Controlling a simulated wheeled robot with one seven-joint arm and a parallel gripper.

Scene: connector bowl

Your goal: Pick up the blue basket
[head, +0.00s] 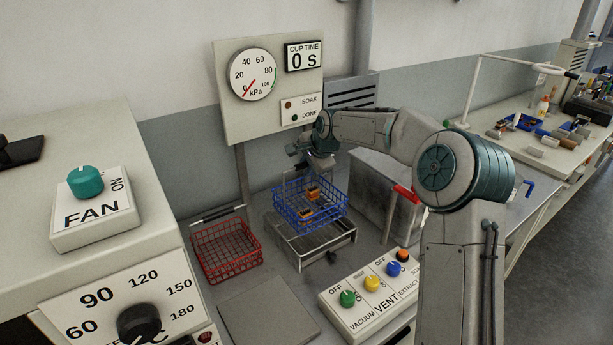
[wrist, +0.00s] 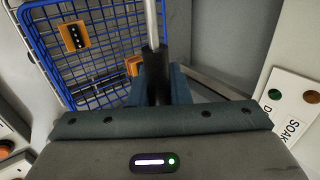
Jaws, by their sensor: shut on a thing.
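The blue wire basket (head: 309,204) is in the middle of the head view, with orange connector pieces (head: 312,193) inside. It appears raised a little above a metal rack (head: 311,243), though the exact gap is hard to tell. My gripper (head: 301,158) is over the basket's back side. In the wrist view my gripper (wrist: 157,85) is shut on the basket's metal handle bar (wrist: 151,22). The blue basket (wrist: 62,60) hangs beyond the fingers there, with an orange connector (wrist: 75,36) showing through. The fingertips' contact is partly hidden.
A red wire basket (head: 227,250) stands left of the rack. A control box with coloured knobs (head: 371,291) is at the front right. A gauge panel (head: 270,85) stands behind, and a grey metal box (head: 379,190) is to the right. A flat grey plate (head: 268,311) lies in front.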

